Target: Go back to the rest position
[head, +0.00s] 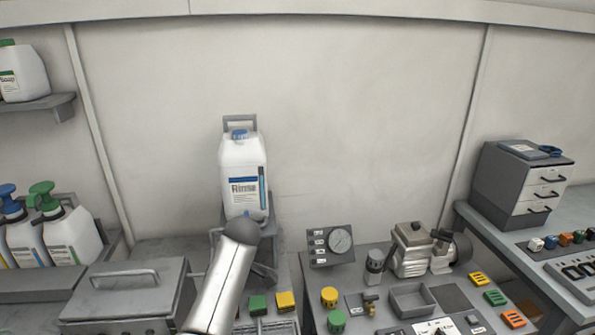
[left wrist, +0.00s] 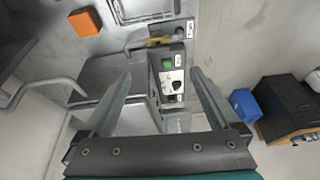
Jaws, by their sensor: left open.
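My left gripper (left wrist: 161,74) shows in the left wrist view with its two fingers apart and nothing held between them. Beyond the fingers is a grey control box (left wrist: 172,75) with a green button and a dark knob. In the head view a silver link of my arm (head: 222,285) rises from the bottom, left of centre, in front of the stand with the Rinse bottle (head: 243,172). The fingers of my left gripper cannot be made out there. My right gripper is in neither view.
A lidded grey box (head: 130,290) stands left of my arm, near white pump bottles (head: 72,235). Right of it are a gauge (head: 341,240), a small compressor (head: 412,250) and coloured blocks. A drawer unit (head: 522,185) stands at the right. The wall above is bare.

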